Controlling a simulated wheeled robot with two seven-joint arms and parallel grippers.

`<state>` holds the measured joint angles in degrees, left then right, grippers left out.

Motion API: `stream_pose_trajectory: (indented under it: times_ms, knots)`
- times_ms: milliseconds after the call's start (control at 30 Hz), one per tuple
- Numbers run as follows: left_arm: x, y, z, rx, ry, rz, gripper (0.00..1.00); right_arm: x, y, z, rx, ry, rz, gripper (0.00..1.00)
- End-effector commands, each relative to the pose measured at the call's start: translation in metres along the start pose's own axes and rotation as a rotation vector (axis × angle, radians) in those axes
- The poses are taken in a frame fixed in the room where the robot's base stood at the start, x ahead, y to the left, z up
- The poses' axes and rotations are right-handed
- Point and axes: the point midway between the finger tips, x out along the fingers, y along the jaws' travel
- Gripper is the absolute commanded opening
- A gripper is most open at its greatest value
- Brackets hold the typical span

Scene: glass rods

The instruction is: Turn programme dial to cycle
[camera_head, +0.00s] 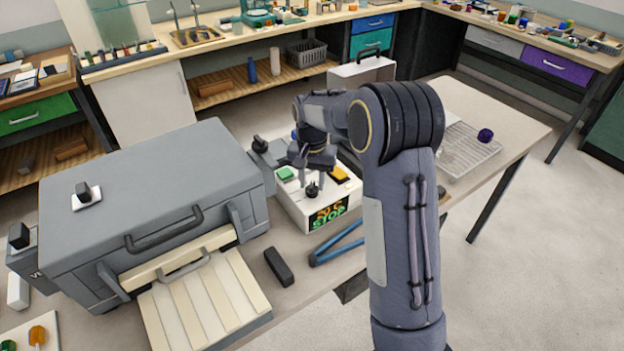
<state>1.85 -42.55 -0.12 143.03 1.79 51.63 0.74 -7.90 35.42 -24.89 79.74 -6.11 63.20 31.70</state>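A white control box (291,210) stands on the table right of the grey kiln-like chest. On its top are a black dial knob (312,190), a green button (286,174) and a yellow piece (338,173). Its front has a display with orange and green lettering, including "STOP". My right gripper (312,162) points down just above and behind the black knob. Its fingertips are small and partly merge with the dark wrist, so I cannot tell whether they are apart or touch the knob. My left gripper is not in view.
The grey chest (150,190) with handles fills the left of the table. A black block (279,267) and blue tongs (337,245) lie in front of the box. A wire rack (465,150) with a purple piece (485,135) lies at right. My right arm covers the table's middle.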

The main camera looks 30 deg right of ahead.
Motion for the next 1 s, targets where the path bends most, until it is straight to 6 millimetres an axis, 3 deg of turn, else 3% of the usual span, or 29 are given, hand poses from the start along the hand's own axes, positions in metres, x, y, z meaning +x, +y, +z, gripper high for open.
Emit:
stream_pose_trajectory:
  times_ms: [167, 500, 1000]
  knots:
    - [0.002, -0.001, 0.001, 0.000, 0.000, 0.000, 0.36, -0.017, -0.001, -0.001, 0.000, 0.003, -0.003, 0.33]
    - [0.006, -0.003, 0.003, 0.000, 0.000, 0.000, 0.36, -0.070, 0.000, -0.001, 0.001, 0.003, -0.002, 0.33]
    - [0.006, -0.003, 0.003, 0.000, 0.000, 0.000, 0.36, -0.078, 0.000, 0.000, 0.000, 0.001, -0.001, 0.33]
